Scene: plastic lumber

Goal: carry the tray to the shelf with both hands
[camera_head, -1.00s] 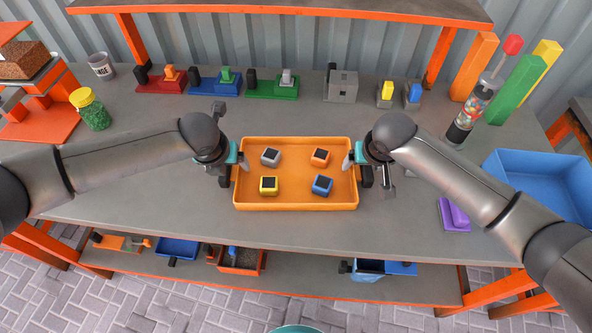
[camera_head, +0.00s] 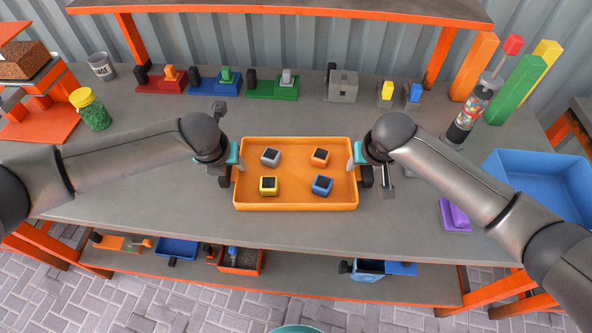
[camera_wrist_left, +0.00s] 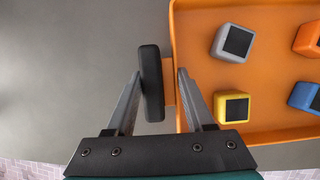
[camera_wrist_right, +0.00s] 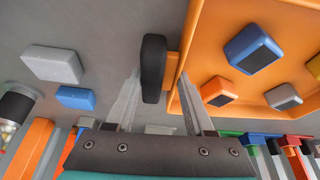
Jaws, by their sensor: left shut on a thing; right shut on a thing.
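The orange tray (camera_head: 295,203) rests level on the grey workbench, with a black-capped handle on each short side. It holds a grey block (camera_head: 270,156), an orange block (camera_head: 320,157), a yellow block (camera_head: 268,186) and a blue block (camera_head: 322,185), each with a dark top. My left gripper (camera_head: 232,165) is shut on the left handle (camera_wrist_left: 152,83). My right gripper (camera_head: 358,165) is shut on the right handle (camera_wrist_right: 153,68). An upper shelf (camera_head: 290,8) with an orange edge spans the back of the bench. A lower shelf (camera_head: 310,283) lies below the bench.
Several coloured fixtures (camera_head: 215,82) line the back of the bench under the upper shelf. A green jar (camera_head: 93,112) stands at left. A blue bin (camera_head: 540,185) and a purple piece (camera_head: 454,215) are at right. The bench in front of the tray is clear.

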